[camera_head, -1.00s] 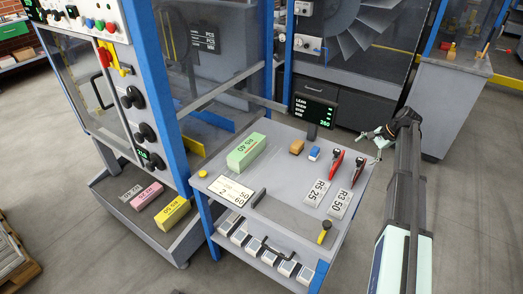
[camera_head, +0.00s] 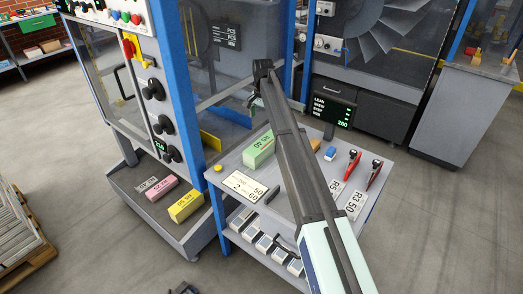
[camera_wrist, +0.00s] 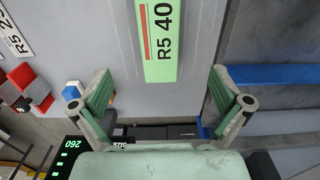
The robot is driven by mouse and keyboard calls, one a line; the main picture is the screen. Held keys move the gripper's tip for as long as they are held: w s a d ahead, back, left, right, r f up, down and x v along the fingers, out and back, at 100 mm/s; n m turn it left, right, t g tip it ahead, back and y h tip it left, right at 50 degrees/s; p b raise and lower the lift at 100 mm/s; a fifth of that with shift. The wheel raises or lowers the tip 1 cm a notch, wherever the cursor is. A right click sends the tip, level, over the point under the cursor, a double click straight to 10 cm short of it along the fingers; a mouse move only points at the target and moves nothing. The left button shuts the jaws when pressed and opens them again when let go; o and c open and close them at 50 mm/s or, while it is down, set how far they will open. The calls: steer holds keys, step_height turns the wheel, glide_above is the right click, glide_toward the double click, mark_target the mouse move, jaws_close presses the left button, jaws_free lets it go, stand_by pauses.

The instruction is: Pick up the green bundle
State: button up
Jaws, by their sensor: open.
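The green bundle (camera_head: 259,150), a long block marked R5 40, lies on the grey worktable (camera_head: 237,160) beside the blue machine post. In the wrist view the green bundle (camera_wrist: 180,45) shows at top centre, its upper end cut off by the frame. My gripper (camera_wrist: 158,92) is open and empty, with a green-padded finger on each side. The bundle's near end lies just beyond the fingertips, between their lines, with no contact visible. In the head view my gripper (camera_head: 251,99) is small and partly hidden at the arm's end, above and behind the bundle.
A display (camera_head: 332,108), blue block (camera_head: 330,153), red-handled tools (camera_head: 351,165) and a number card (camera_head: 244,187) are on the worktable. Pink (camera_head: 161,188) and yellow (camera_head: 186,205) bundles lie on the lower left shelf. A blue post (camera_head: 191,100) rises left of the worktable.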

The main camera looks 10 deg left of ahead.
mark_target(263, 142)
step_height(263, 142, down, 12)
steer(key=p, duration=0.2)
steer(key=shift+p, duration=0.4)
steer(key=shift+d+f+p, duration=0.1)
steer(key=shift+f+p, duration=0.95)
steer(key=shift+f, duration=1.5)
steer(key=c, duration=1.7)
steer(key=shift+r, duration=0.1)
steer(key=shift+c, duration=0.7)
steer(key=shift+w, duration=0.1)
